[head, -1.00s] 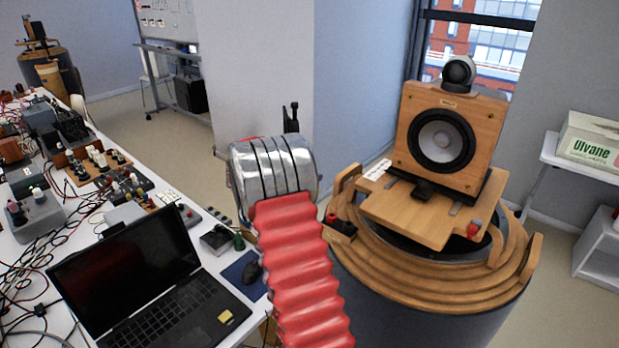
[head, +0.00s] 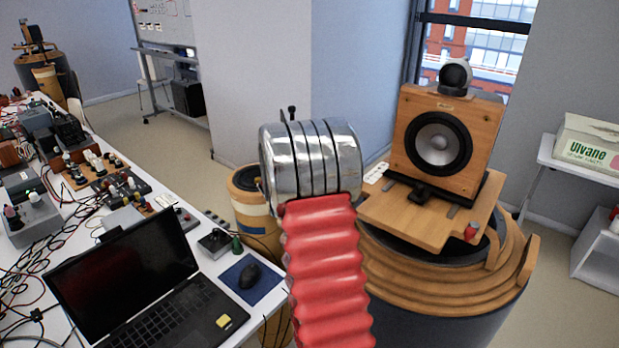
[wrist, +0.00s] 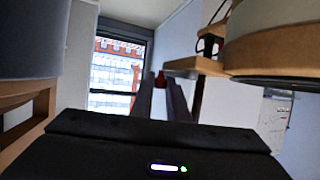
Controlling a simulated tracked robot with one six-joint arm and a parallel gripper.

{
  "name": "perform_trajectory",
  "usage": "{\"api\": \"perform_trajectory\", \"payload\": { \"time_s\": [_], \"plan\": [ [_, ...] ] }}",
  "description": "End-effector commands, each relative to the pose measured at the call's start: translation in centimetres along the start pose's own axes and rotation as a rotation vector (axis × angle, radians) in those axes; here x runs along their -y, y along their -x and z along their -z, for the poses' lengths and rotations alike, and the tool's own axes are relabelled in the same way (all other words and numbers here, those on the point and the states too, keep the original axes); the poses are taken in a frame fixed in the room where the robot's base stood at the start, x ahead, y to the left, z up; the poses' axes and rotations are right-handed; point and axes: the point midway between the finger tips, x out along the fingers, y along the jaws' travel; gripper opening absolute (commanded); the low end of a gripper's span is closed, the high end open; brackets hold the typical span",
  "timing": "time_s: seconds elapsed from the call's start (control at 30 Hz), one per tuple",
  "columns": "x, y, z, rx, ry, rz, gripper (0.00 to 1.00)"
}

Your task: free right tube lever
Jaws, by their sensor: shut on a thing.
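The large round tube with stepped wooden rings (head: 430,278) stands at the right in the head view. The wooden speaker (head: 440,140) rests on a board on top of it. A red knob (head: 472,231) shows at the board's front right corner. My arm's metal drum and red bellows cover the tube's left side. In the wrist view my gripper (wrist: 160,85) has its two grey fingers close together, with a small red piece (wrist: 160,77) at their tips. It looks like a lever end; its lower part is hidden. The head view does not show the fingers.
A cluttered bench with a laptop (head: 130,290) and a mouse pad (head: 262,283) lies at the left. A yellow and white cylinder (head: 250,212) stands behind my arm. A shelf with a box (head: 590,143) is at the right.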

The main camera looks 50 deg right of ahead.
Motion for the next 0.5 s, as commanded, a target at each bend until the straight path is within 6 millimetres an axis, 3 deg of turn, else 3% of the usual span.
{"api": "perform_trajectory", "payload": {
  "time_s": [0.5],
  "plan": [
    [0.22, -0.60, 0.40, -0.003, 0.066, 0.157, 0.00]
  ]
}}
